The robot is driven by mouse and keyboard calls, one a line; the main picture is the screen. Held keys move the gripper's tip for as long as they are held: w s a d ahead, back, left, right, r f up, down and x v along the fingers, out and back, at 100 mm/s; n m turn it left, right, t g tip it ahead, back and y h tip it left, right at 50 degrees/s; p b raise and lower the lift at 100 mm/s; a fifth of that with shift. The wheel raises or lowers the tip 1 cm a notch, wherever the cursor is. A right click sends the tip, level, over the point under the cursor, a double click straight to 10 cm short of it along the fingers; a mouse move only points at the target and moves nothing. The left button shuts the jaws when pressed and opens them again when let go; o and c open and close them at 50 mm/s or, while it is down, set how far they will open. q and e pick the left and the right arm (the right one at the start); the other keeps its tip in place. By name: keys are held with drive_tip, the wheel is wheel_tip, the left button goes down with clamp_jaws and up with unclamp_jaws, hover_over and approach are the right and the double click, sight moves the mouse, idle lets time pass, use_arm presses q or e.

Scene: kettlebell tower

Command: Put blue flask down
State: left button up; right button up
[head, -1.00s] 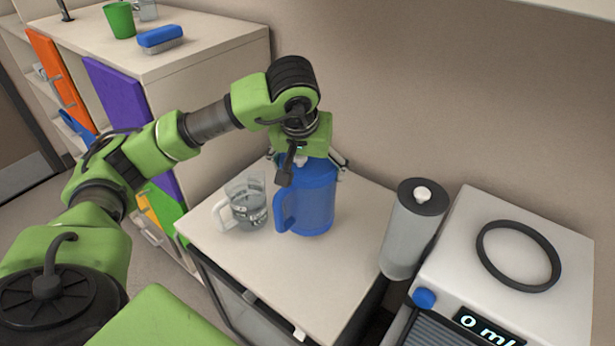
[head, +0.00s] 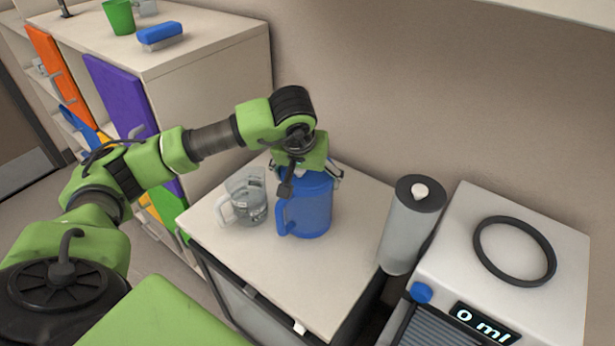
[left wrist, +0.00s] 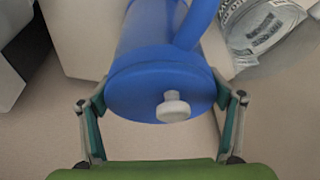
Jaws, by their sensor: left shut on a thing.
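The blue flask (head: 309,210), a jug with a side handle, is upright on the light counter top (head: 275,280), as far as the head view shows. My left gripper (head: 306,175) is above it, shut on its upper part. In the left wrist view, the flask's blue lid with a white knob (left wrist: 160,88) lies between the two fingers of my left gripper (left wrist: 162,112). The gripper hides part of the flask's top in the head view. My right gripper is not in view.
A clear glass jug (head: 246,198) stands close to the flask's left. To the right are a grey cylinder (head: 411,228) with a dark lid and a white machine (head: 560,290) reading 0 ml. The counter's front area is clear. A wall is behind.

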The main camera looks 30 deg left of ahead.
use_arm(q)
drive_tip(key=o, duration=2.1)
drive_tip(key=shift+r, duration=0.15)
drive_tip(key=shift+s+r, duration=0.1)
drive_tip(key=shift+r, duration=0.2)
drive_tip(key=b+v, duration=0.1)
drive_tip(key=v, duration=0.8)
drive_tip(key=shift+s+d+r, duration=0.15)
drive_tip(key=shift+s+r, duration=0.05)
drive_tip(key=shift+r, duration=0.15)
drive_tip(key=shift+v, duration=0.75)
